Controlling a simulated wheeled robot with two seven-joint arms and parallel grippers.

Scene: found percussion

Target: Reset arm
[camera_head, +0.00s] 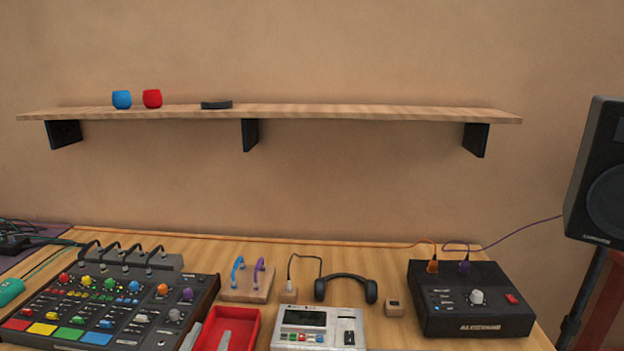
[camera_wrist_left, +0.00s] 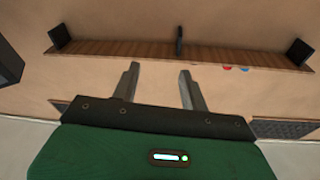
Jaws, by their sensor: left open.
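My left gripper (camera_wrist_left: 158,70) shows in the left wrist view, with its two grey fingers apart and nothing between them. Its body behind the fingers is dark and green. The fingers point toward the wall and the underside of the wooden shelf (camera_wrist_left: 215,55), clear of any object. I do not make out either gripper in the head view, and my right gripper is in neither view.
Below stand a mixer (camera_head: 100,300), red tray (camera_head: 250,325), white device (camera_head: 318,328), headphones (camera_head: 346,281), black box (camera_head: 470,300) and speaker (camera_head: 600,170).

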